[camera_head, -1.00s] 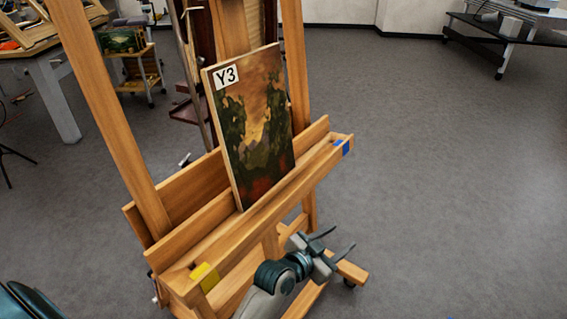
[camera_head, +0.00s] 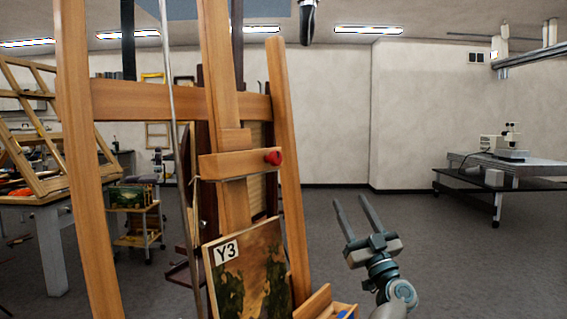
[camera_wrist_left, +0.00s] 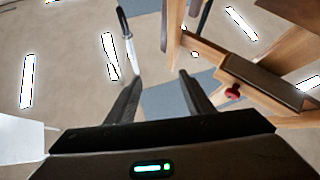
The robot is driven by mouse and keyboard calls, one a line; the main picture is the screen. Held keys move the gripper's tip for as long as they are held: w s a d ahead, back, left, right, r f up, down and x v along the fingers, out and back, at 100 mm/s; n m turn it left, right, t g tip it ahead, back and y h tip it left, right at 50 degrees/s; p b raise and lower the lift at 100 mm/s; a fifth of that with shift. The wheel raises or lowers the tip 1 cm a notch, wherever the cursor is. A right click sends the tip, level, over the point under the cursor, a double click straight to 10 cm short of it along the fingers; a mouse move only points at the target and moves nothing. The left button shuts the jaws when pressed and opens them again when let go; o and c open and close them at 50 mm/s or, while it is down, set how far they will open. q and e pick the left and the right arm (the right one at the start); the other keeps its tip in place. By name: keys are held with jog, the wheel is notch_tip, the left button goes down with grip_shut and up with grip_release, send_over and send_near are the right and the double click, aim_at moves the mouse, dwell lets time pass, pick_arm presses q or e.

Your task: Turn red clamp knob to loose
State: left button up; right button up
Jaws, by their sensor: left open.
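The red clamp knob (camera_head: 273,157) sits at the right end of the wooden clamp block (camera_head: 240,165) on the easel's central mast. It also shows in the left wrist view (camera_wrist_left: 233,92), right of the fingers. My left gripper (camera_head: 350,197) is open and empty, fingers pointing up, to the right of the easel and lower in the picture than the knob. Its two dark fingers also show in the left wrist view (camera_wrist_left: 160,78), apart from the knob. The painting (camera_head: 248,275) labelled Y3 stands below the clamp block. My right gripper is not in view.
The easel's right upright (camera_head: 287,180) stands between the knob and my left gripper in the picture. A dark cylindrical thing (camera_head: 308,20) hangs at the top. Open floor lies to the right, before a bench (camera_head: 520,166) with equipment.

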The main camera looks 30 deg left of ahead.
pick_arm(q)
notch_tip(320, 180, up, 9)
jog(key=s+n+g+y, duration=0.3)
jog(key=n+g, duration=0.3)
jog(key=g, duration=0.5)
jog(key=s+d+r+g+h, duration=0.3)
jog(key=s+g, duration=0.3)
jog(key=s, duration=0.2)
jog(key=shift+r+h, duration=0.4)
jog(key=shift+r, duration=0.25)
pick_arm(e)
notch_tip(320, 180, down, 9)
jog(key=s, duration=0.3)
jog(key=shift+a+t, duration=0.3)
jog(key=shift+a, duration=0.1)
pick_arm(q)
jog(key=shift+a, duration=0.15)
jog(key=p, duration=0.2)
send_near(278, 157)
jog(key=a, duration=0.8)
jog(key=shift+w+a, duration=0.2)
jog(key=shift+a, duration=0.15)
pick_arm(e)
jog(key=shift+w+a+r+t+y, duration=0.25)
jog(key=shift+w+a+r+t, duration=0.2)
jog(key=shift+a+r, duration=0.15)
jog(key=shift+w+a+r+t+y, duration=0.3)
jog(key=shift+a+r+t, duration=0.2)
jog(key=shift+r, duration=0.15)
